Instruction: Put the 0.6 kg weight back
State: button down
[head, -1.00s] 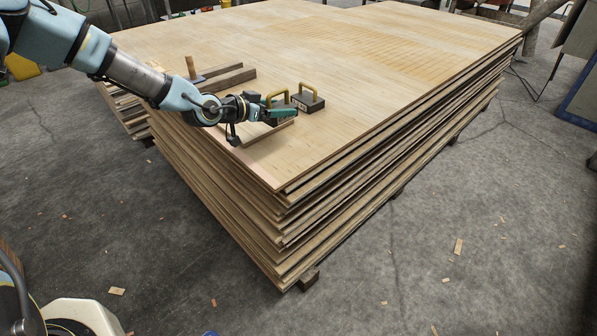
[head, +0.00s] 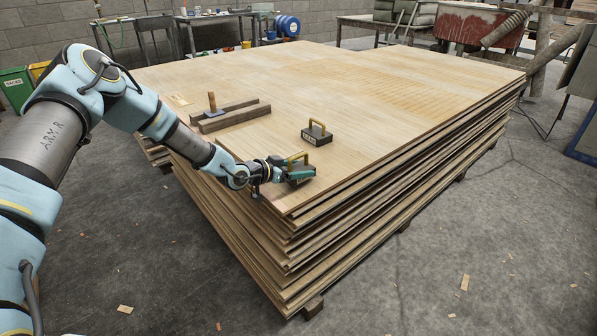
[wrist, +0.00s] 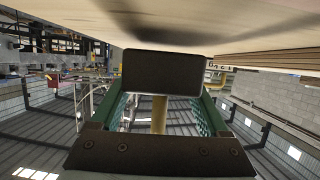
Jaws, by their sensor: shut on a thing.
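My gripper (head: 292,173) is shut on the yellow handle of a dark weight (head: 302,180), near the front corner of the veneer stack (head: 367,165). In the wrist view the weight (wrist: 162,73) sits between the green fingers, with its yellow handle (wrist: 158,114) below it in the picture. The weight is close to the top sheet; I cannot tell whether it touches. A second dark weight (head: 316,137) with a yellow handle stands on the sheet, farther back and apart from the held one. I cannot read the mark on either weight.
Dark wooden bars (head: 235,117) lie on the sheet at the left, with an upright wooden-handled tool (head: 212,103) beside them. The sheet behind and to the right of the second weight is clear. Benches (head: 217,18) stand at the back.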

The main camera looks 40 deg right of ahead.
jog(key=shift+f, duration=0.5)
jog(key=shift+f, duration=0.2)
grip_release()
jog(key=shift+r, duration=0.2)
jog(key=b+v, duration=0.1)
jog(key=v, duration=1.1)
jog(key=shift+f, duration=0.1)
jog(key=shift+w, duration=0.1)
